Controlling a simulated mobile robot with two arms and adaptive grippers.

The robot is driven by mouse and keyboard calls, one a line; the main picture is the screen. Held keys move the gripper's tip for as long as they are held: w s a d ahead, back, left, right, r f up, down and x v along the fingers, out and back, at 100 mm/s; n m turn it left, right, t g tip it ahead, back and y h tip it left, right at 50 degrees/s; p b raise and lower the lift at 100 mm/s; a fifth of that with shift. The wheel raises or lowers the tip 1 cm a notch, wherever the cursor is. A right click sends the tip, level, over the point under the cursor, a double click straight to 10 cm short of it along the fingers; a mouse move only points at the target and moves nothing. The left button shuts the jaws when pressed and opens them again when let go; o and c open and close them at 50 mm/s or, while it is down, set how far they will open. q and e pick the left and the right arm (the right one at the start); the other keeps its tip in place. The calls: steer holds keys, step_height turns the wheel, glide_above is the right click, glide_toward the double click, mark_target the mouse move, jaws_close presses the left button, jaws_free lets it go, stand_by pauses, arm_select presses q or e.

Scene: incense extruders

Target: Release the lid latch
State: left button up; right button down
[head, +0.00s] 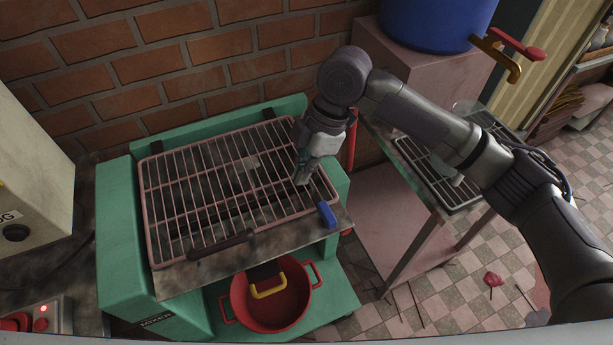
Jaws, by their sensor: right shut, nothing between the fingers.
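A green mixer (116,238) stands against the brick wall. Its barred grid lid (205,195) lies flat over the top, with a dark handle (222,246) along its front edge. A small blue piece, which looks like the lid latch (326,214), sits at the front right corner of the lid. My right gripper (303,180) points down over the right part of the grid, behind and left of the blue latch and apart from it. It is shut and empty. I cannot tell whether its tips touch the bars. My left gripper is not in view.
A red pot (270,306) with a yellow-handled item stands on the green shelf below the lid. A red-button control box (38,318) is at the lower left. A blue barrel (436,22) with a tap stands at back right, near a table with a grey tray (432,180).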

mark_target(305, 202)
steer(key=p+x, duration=0.1)
steer(key=x, duration=0.7)
steer(key=shift+s+a+f, duration=0.15)
steer(key=shift+a+f, duration=0.05)
steer(key=shift+f, duration=0.05)
steer(key=d, duration=0.1)
steer(key=w+d+p, duration=0.1)
steer(key=d, duration=0.1)
steer(key=shift+w+d, duration=0.15)
steer(key=shift+w, duration=0.05)
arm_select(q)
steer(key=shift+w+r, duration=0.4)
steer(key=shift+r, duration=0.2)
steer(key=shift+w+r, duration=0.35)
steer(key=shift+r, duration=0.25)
arm_select(e)
steer(key=shift+w+d, duration=0.1)
steer(key=shift+d, duration=0.15)
arm_select(q)
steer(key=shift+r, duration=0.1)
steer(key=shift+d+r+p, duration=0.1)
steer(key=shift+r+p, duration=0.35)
steer(key=shift+p, duration=0.15)
arm_select(e)
steer(key=shift+w+d+r+m, duration=0.1)
steer(key=shift+w+d+m, duration=0.05)
steer(key=shift+m, duration=0.25)
